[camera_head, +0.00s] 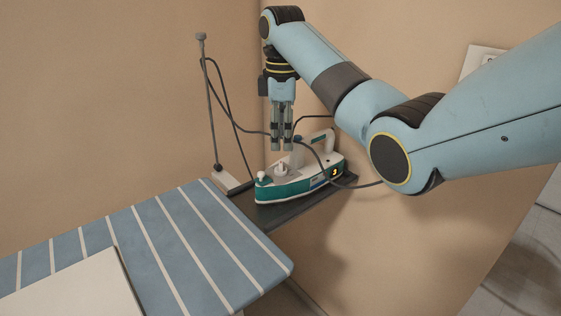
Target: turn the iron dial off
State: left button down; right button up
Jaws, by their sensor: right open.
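A teal and white iron (303,183) lies on a dark rest (283,214) beyond the right end of the ironing board. A small white dial (281,169) stands up on top of the iron, toward its front. A small orange mark glows on the iron's dark rear panel. My right gripper (282,149) points straight down just above the dial, with its two fingers a little apart and nothing between them. I cannot tell whether the fingertips touch the dial. My left gripper is not in view.
A blue striped ironing board (190,232) fills the lower left, with a pale flat panel (75,290) on it. Walls close in behind. A white wall plate (482,62) is at right.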

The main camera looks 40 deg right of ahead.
aim_at(281, 164)
jog(key=shift+n, duration=0.3)
jog(key=f, duration=0.2)
jog(key=w+f, duration=0.1)
jog(key=f, duration=0.5)
jog(key=shift+w+d+f, duration=0.15)
jog(key=shift+d, duration=0.05)
grip_shut()
